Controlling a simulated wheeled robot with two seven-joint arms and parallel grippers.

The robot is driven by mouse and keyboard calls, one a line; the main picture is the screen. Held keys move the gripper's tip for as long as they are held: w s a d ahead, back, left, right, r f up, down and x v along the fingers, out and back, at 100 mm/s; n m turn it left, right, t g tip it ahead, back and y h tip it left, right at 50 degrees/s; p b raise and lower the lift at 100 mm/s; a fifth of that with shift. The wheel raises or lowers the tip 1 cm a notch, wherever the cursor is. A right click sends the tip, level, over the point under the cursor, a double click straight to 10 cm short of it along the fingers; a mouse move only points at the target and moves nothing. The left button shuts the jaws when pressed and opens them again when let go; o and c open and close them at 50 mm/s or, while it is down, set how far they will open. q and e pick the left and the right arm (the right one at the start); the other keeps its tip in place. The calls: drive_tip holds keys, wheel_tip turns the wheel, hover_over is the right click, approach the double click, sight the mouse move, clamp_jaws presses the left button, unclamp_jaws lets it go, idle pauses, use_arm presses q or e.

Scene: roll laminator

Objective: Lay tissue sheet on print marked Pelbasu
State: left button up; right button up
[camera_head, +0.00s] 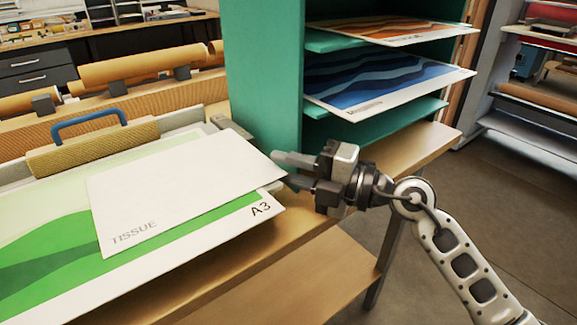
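The white tissue sheet (180,185), lettered TISSUE at its lower left corner, lies over the upper right part of a green print (180,243) with a white border marked A3. No name reads on this print. The sheet sits askew on it, and its right corner reaches toward my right gripper (281,167). That gripper's fingers are apart, one above the other, at this corner; the corner appears between them. Two more prints lie in the green rack, an orange one (392,29) above a blue one (385,80); their small marks are unreadable. My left gripper is out of view.
The green rack (262,75) stands close behind the sheet and my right gripper. A pad with a blue handle (90,122) lies behind the green print. Brown rolls (140,67) lie at the back left. The wooden bench edge (250,240) runs in front, with open floor at right.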

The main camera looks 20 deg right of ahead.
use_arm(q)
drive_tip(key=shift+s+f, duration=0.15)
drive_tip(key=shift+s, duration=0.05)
use_arm(e)
drive_tip(key=shift+s+d+r, duration=0.1)
drive_tip(key=shift+d, duration=0.05)
use_arm(q)
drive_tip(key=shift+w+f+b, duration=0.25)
drive_tip(key=shift+b, duration=0.85)
use_arm(e)
drive_tip(key=v, duration=1.1)
drive_tip(key=shift+s+d, duration=0.25)
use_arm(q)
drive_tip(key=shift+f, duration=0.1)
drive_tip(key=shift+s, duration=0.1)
use_arm(e)
drive_tip(key=shift+r, duration=0.1)
